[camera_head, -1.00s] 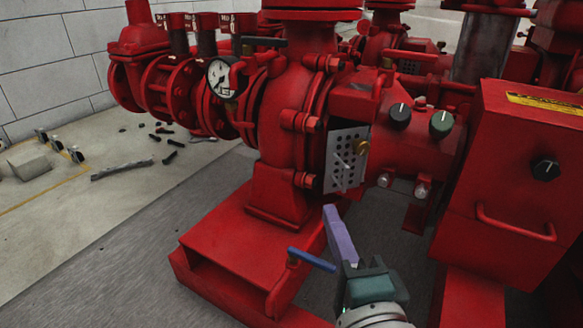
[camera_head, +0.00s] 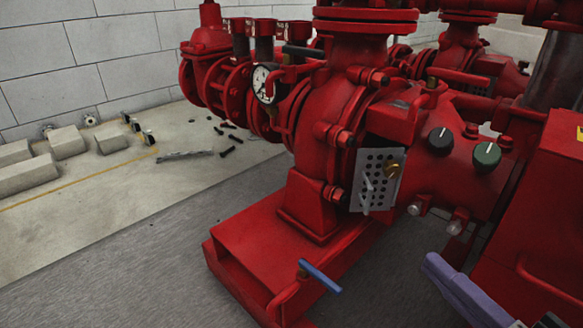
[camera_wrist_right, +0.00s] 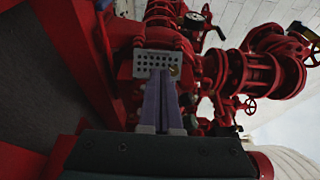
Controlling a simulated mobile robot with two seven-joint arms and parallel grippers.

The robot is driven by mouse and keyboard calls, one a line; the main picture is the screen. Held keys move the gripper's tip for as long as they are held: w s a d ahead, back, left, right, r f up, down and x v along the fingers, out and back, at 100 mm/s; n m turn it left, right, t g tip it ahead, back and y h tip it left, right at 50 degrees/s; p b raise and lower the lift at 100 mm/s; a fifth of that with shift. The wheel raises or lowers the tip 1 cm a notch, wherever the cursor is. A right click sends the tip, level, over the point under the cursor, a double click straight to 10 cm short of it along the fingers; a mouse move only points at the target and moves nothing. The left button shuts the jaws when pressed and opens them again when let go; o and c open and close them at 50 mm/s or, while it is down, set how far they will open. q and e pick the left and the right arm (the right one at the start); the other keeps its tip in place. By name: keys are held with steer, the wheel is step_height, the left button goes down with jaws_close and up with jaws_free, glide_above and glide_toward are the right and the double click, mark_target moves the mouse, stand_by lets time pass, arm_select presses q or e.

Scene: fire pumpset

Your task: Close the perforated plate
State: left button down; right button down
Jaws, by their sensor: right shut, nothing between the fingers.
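The perforated plate (camera_head: 376,182) is a grey metal sheet with several round holes and a brass knob, on the side of the red pump. It stands at an angle to the housing, with a dark gap along its upper edge. It also shows in the right wrist view (camera_wrist_right: 150,64), just beyond the fingertips. My right gripper (camera_head: 432,262) has purple fingers and is at the lower right of the head view, apart from the plate. In the wrist view its fingers (camera_wrist_right: 160,80) are together and empty, overlapping the plate's lower part in the picture. My left gripper is not in view.
A blue-handled lever (camera_head: 320,276) sticks out low by the red base. Two knobs (camera_head: 440,140) sit right of the plate. A red control box (camera_head: 545,220) stands at the right. Grey floor in front of the base is clear.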

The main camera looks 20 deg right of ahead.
mark_target(369, 201)
steer(key=w+b, duration=0.3)
steer(key=w, duration=0.6)
steer(key=shift+w+f+b, duration=0.1)
steer(key=shift+w+b, duration=0.25)
steer(key=shift+w, duration=0.6)
